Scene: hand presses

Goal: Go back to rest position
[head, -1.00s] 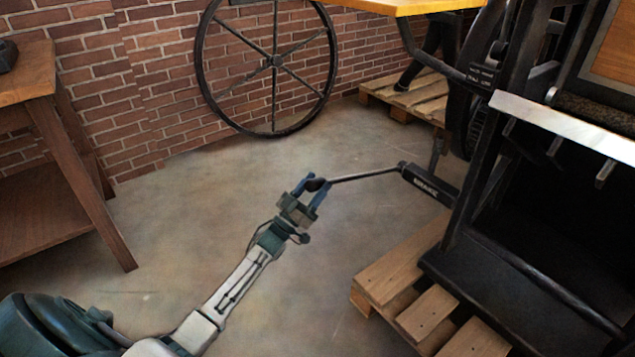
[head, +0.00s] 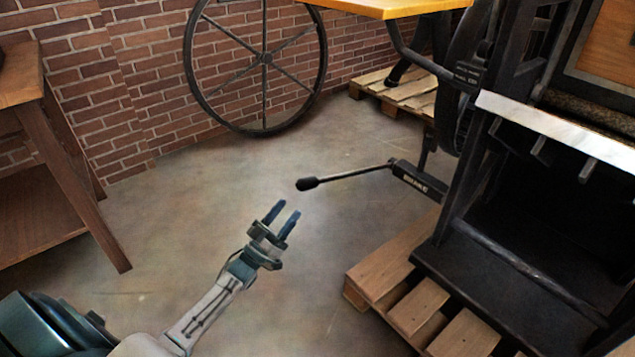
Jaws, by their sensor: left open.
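My left gripper (head: 281,219) is in the middle of the head view, over the bare floor. Its two blue fingers are apart with nothing between them. A thin metal lever with a black knob (head: 308,184) sticks out to the left from a black block (head: 418,180) on the hand press (head: 462,215). The knob is a short way up and right of my left fingertips, and they do not touch it. My right gripper is not in view.
The press stands on a wooden pallet (head: 385,268) at the right. A wooden table (head: 62,165) stands at the left. A large spoked wheel (head: 264,58) stands by the brick wall. The concrete floor (head: 190,195) between them is clear.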

